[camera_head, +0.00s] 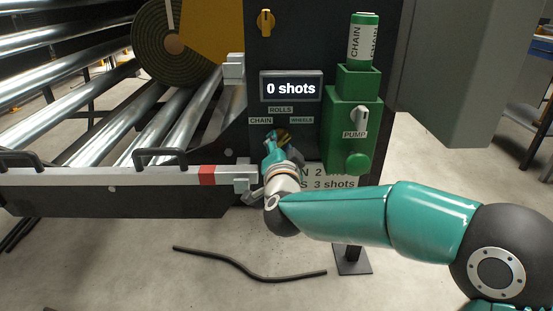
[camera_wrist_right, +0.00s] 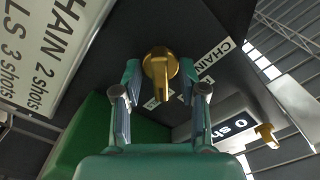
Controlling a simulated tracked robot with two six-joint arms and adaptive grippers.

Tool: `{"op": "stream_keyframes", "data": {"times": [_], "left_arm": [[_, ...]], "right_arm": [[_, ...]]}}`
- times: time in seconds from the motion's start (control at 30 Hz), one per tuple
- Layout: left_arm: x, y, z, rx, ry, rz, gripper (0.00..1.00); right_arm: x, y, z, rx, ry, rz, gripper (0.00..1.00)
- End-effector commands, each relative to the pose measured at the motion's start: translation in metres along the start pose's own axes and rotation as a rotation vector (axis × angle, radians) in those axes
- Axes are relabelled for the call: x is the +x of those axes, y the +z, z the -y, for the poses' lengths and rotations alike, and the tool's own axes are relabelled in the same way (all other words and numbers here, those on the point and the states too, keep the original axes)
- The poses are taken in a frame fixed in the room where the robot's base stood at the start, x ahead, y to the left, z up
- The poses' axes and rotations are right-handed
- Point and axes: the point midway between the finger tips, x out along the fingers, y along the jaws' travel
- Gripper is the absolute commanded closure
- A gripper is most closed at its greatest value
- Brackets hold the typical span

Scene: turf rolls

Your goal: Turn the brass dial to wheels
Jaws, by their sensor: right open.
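The brass dial (camera_wrist_right: 159,66) shows in the right wrist view on a dark panel, its grip bar running down the picture toward a partly covered label. The WHEELS label (camera_head: 301,120), CHAIN label (camera_head: 261,121) and ROLLS label (camera_head: 280,110) show in the head view above the dial's place. There my right gripper (camera_head: 275,143) mostly hides the dial. My right gripper is open, with one finger on each side of the dial in the wrist view; I cannot tell whether they touch it. My left gripper is not in view.
A display (camera_head: 291,87) reads "0 shots". A green pump unit (camera_head: 351,117) with a can on top is right of the labels. A yellow knob (camera_head: 265,22) is higher on the panel. Metal rollers (camera_head: 120,110) and a turf roll (camera_head: 172,43) are at left.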

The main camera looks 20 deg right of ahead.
Motion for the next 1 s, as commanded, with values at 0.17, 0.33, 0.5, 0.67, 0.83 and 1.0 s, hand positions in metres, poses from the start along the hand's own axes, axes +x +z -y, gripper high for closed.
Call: {"op": "stream_keyframes", "data": {"times": [0.17, 0.33, 0.5, 0.67, 0.83, 1.0], "left_arm": [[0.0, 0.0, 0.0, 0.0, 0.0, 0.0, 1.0], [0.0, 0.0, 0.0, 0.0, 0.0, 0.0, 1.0], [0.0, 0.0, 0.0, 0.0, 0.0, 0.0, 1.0], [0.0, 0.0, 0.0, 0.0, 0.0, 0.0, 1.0], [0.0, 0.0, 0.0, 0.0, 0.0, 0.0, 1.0], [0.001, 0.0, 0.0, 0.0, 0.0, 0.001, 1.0]], "right_arm": [[-0.028, 0.001, 0.001, -0.001, -0.003, 0.003, 0.58], [-0.062, 0.002, 0.001, -0.002, -0.003, 0.004, 0.58], [-0.092, 0.003, 0.001, -0.002, -0.003, 0.006, 0.58], [-0.106, 0.003, 0.0, -0.002, -0.002, 0.006, 0.58], [-0.11, 0.003, -0.001, -0.002, 0.0, 0.004, 0.58], [-0.11, 0.003, -0.001, -0.002, 0.0, 0.004, 0.58]]}}
